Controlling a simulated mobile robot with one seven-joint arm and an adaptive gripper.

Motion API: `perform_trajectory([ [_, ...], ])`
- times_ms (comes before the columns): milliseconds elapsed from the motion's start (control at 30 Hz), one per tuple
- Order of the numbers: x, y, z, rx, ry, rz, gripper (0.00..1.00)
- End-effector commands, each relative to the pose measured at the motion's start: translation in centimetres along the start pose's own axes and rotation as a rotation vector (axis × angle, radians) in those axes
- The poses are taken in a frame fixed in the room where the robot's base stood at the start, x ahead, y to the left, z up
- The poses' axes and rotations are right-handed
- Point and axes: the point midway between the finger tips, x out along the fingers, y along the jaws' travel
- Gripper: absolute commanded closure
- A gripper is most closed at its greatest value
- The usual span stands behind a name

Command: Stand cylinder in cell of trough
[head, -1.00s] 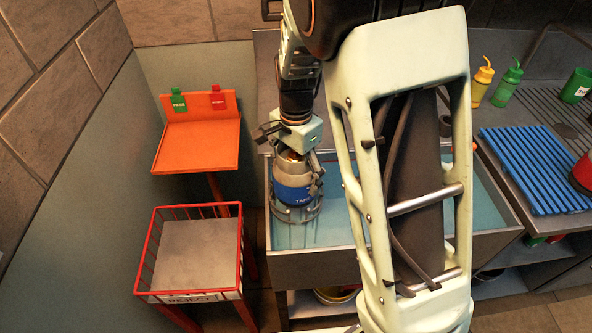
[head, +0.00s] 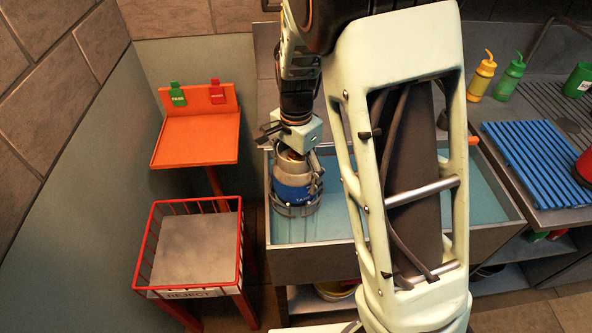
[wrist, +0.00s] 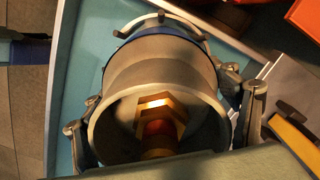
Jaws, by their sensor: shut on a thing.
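The cylinder (head: 292,191) is grey with a blue band, and a brass fitting (wrist: 160,127) shows in its open collar in the wrist view. It looks upright. My gripper (head: 297,172) is above it, its fingers shut on the collar from both sides. A round grey cell (head: 297,211) surrounds the cylinder's lower part at the left end of the trough (head: 400,262). The cell's rim also shows beyond the cylinder in the wrist view (wrist: 165,17). The cylinder's base is hidden, so I cannot tell whether it touches the floor.
An orange stand (head: 200,140) with green and red tags is left of the trough. A red wire reject bin (head: 240,250) stands in front of it. A blue slatted rack (head: 538,165) and yellow and green bottles are at right. My arm hides the trough's middle.

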Motion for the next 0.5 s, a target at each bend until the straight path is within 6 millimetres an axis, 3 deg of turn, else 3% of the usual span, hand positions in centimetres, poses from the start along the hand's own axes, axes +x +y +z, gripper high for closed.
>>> perform_trajectory([
  [500,2.5,-0.1,0.0,0.000,0.001,-0.002,0.66],
])
